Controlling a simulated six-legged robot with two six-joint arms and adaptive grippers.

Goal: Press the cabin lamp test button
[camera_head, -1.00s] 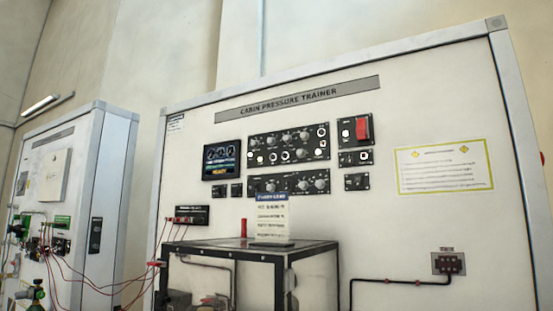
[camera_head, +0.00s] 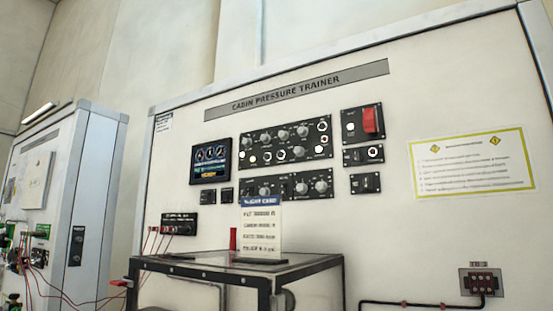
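The cabin pressure trainer panel (camera_head: 400,95) is a large white upright board in the head view. Its upper black control panel (camera_head: 272,142) carries several knobs and round white buttons, and a lower black panel (camera_head: 290,187) has more knobs. A small black module (camera_head: 362,126) with a red guarded switch (camera_head: 370,120) and a white round button (camera_head: 351,127) sits to their right, above two smaller modules. The labels are too small to tell which button is the cabin lamp test. Neither gripper is in view.
A dark-framed clear box (camera_head: 240,262) stands in front of the panel's lower part, with a flight card (camera_head: 261,228) and a red cylinder (camera_head: 233,239) on top. A second white cabinet (camera_head: 75,200) with red wires stands at left. A display (camera_head: 210,160) is lit.

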